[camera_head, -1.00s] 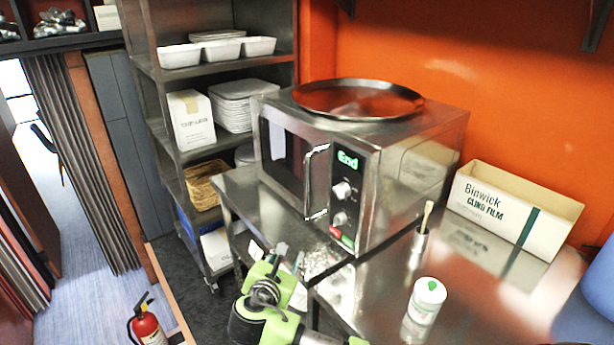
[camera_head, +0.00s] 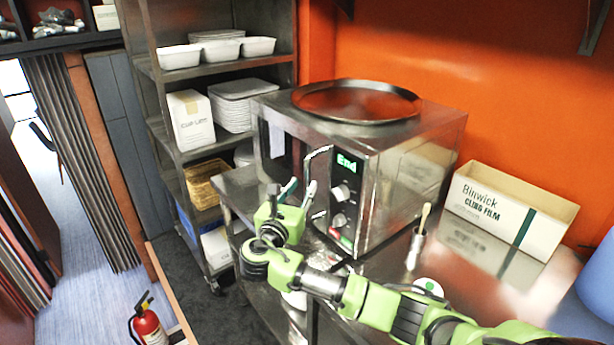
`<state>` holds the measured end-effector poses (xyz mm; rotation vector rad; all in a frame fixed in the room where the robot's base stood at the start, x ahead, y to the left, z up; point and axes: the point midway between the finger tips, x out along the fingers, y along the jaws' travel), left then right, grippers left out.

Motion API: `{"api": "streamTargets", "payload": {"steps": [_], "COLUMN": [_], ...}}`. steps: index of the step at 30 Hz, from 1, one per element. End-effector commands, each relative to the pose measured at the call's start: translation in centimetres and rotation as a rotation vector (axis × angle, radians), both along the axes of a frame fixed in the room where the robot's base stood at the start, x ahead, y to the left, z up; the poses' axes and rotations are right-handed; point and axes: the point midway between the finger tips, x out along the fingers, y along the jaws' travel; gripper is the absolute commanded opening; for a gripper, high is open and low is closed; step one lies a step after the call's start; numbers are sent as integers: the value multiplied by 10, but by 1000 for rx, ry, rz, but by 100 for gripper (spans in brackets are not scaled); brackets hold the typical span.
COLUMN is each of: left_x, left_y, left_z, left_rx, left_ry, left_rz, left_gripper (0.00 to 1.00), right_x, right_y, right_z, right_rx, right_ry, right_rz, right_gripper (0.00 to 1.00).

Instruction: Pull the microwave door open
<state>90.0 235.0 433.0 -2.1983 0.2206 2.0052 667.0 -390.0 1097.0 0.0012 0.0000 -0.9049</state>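The steel microwave (camera_head: 385,165) stands on the steel counter with its door (camera_head: 275,140) shut, flush with the front. The bar handle (camera_head: 318,154) runs down the door's right side, beside the control panel (camera_head: 346,190) that reads "End". My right gripper (camera_head: 299,189) is in front of the door, just left of the handle in the picture. Its two fingers are apart with nothing seen between them. One finger overlaps the handle's middle in the picture; I cannot tell whether it touches. My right forearm crosses in front of the counter. My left gripper is not in view.
A round metal tray (camera_head: 357,101) lies on the microwave. To its right are a brush in a metal cup (camera_head: 415,250) and a cling film box (camera_head: 510,215). A white tub (camera_head: 428,287) is partly behind my arm. A shelf rack (camera_head: 150,70) stands left.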

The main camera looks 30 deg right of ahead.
Motion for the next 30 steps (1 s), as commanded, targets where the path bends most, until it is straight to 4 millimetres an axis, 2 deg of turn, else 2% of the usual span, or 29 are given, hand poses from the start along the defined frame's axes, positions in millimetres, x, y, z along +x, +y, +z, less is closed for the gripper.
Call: {"api": "streamTargets", "payload": {"steps": [3, 9, 20, 24, 30], "left_x": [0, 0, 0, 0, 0], "left_y": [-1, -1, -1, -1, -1], "left_z": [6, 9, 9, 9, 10], "left_rx": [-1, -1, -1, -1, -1], "left_ry": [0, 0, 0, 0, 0], "left_rz": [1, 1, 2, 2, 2], "left_gripper": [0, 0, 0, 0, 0], "right_x": [14, 28, 32, 31, 31], "right_y": [-18, -35, -39, -39, -39], "right_z": [2, 1, -1, -1, -1], "right_rx": [-1, -1, 2, 1, 1], "right_ry": [0, -1, -1, 0, 0], "right_rz": [-1, 1, 1, 1, 0], "right_gripper": [28, 28, 28, 0, 0]}}
